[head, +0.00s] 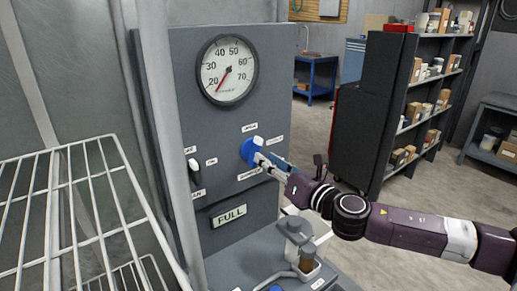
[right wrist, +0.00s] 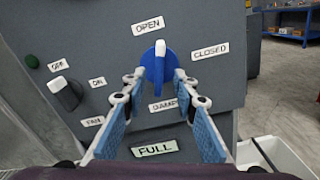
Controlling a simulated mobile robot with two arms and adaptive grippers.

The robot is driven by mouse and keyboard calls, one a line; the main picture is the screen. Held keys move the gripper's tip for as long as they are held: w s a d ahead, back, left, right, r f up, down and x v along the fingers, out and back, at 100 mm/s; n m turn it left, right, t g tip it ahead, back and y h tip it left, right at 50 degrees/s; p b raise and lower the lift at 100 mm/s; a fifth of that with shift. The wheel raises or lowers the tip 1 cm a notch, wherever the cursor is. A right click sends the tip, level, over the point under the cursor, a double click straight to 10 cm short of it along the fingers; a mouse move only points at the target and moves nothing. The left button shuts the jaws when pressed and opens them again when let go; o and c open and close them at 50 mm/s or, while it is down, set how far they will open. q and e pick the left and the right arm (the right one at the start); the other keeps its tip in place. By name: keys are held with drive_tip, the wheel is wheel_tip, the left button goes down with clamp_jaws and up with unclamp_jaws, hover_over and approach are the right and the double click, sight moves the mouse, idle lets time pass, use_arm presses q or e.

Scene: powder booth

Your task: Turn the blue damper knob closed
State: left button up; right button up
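The blue damper knob (head: 247,153) is on the grey control panel. In the right wrist view the knob (right wrist: 158,64) has its raised grip upright, with the white-marked end toward the OPEN label (right wrist: 148,26). The CLOSED label (right wrist: 210,50) is to its upper right. My right gripper (head: 265,161) is at the panel, right in front of the knob. In the right wrist view its fingers (right wrist: 158,83) are spread, one on each side of the knob's lower part, with gaps visible. The label below the knob is partly hidden by a finger. My left gripper is not in view.
A fan switch (right wrist: 65,93) sits left of the knob, and a round gauge (head: 228,70) above it. A FULL sign (head: 229,215) is below. A wire rack (head: 60,200) stands at the left. A ledge with a small cup fixture (head: 300,245) lies under the panel.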

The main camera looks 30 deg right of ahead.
drive_tip(key=w, duration=0.1)
drive_tip(key=w+p, duration=0.1)
drive_tip(key=w, duration=0.2)
drive_tip(key=shift+w+a+p, duration=0.1)
drive_tip(key=shift+a+p, duration=0.25)
drive_tip(key=shift+c, duration=0.3)
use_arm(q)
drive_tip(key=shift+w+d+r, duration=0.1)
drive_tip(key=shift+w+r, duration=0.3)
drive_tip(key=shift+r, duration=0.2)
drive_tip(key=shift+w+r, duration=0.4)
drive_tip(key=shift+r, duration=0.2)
use_arm(e)
clamp_jaws()
